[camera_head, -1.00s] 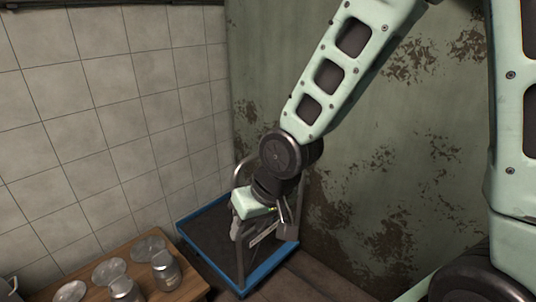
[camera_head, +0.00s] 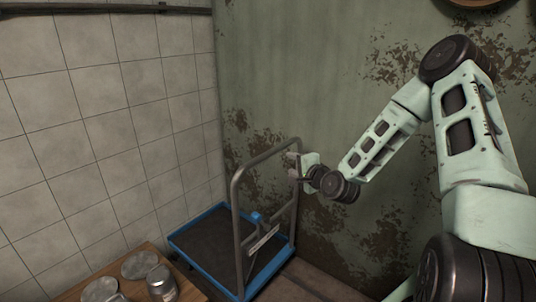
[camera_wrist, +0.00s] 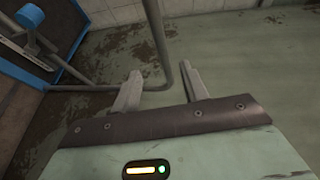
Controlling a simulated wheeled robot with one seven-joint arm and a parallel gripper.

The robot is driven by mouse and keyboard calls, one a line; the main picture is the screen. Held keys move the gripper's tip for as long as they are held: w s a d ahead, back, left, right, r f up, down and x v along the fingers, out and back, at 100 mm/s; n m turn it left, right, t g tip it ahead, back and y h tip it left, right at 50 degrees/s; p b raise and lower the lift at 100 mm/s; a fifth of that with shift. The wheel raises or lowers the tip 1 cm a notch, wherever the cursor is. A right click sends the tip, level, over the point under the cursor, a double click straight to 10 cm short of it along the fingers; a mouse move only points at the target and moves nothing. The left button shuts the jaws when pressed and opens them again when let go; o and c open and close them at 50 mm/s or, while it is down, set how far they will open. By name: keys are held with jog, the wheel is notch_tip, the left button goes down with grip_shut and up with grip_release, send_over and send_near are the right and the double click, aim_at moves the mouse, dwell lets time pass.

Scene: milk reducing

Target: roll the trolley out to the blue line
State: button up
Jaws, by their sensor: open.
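The trolley has a blue-rimmed deck (camera_head: 204,269) with a dark mat and an upright grey tube handle (camera_head: 237,215). It stands in the corner between the tiled and green walls. My gripper (camera_head: 295,167) is open at the upper right corner of the handle. In the wrist view my gripper (camera_wrist: 160,88) has its two fingers apart, with the bent handle tube (camera_wrist: 157,35) showing between them. I cannot tell whether the fingers touch the tube. The blue deck edge (camera_wrist: 22,68) shows at the left there. No blue line is in view.
A wooden table (camera_head: 150,250) with glass plates (camera_head: 139,264) and a metal-lidded jar (camera_head: 161,283) stands close to the trolley's left side. The peeling green wall (camera_head: 330,100) is close behind my arm. Brown floor (camera_head: 305,280) shows to the trolley's right.

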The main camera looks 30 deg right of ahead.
aim_at(269, 153)
jog(key=w+f, duration=0.1)
jog(key=w, duration=0.4)
jog(key=w+f+p, duration=0.1)
jog(key=w, duration=0.4)
jog(key=w+f, duration=0.1)
jog(key=w, duration=0.4)
jog(key=shift+w+d+p, duration=0.25)
jog(key=shift+w+p, duration=0.05)
jog(key=shift+p, duration=0.05)
grip_shut()
